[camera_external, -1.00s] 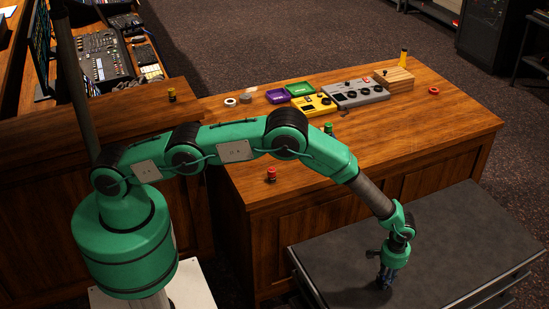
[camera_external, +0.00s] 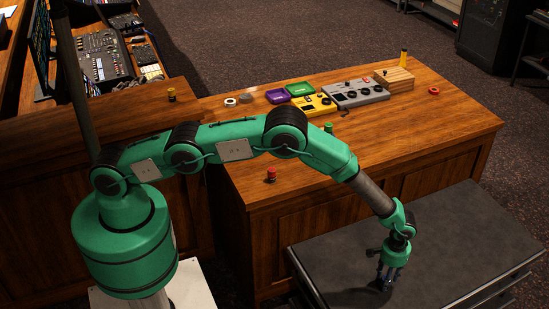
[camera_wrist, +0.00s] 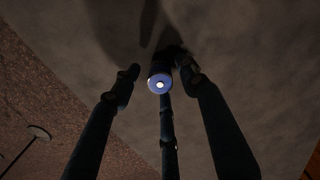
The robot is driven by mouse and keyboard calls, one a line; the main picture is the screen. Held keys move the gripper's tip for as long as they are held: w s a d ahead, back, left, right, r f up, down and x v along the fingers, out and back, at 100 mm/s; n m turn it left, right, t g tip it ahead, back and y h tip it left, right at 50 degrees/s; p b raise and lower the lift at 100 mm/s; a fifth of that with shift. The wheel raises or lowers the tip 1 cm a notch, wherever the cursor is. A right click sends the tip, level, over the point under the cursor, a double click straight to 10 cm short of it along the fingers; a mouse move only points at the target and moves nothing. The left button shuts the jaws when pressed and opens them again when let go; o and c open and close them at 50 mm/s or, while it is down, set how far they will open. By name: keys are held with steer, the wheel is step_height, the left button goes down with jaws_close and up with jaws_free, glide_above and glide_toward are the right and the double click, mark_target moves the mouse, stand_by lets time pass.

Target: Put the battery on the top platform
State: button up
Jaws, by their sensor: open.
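The battery (camera_wrist: 158,83) shows end-on in the wrist view, with a pale round end and a blue rim. It appears to stand on the dark grey cabinet top (camera_external: 455,235). My gripper (camera_wrist: 161,72) is open, with its three fingers spread around the battery. Whether any finger touches it is unclear. In the external view my gripper (camera_external: 387,284) is low over the cabinet top, and the battery is hard to make out there. Which surface is the top platform is not clear; a light wooden block (camera_external: 399,83) sits on the desk.
The wooden desk (camera_external: 440,130) holds yellow (camera_external: 313,104) and grey (camera_external: 360,95) control boxes, purple (camera_external: 277,97) and green (camera_external: 300,89) trays. A red button-like item (camera_external: 271,174) stands near its front edge. The right side of the cabinet top is clear.

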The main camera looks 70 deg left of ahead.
mark_target(390, 281)
step_height(390, 281, up, 12)
steer(key=p, duration=0.2)
steer(key=shift+f, duration=0.25)
steer(key=shift+r, duration=0.1)
stand_by(0.5)
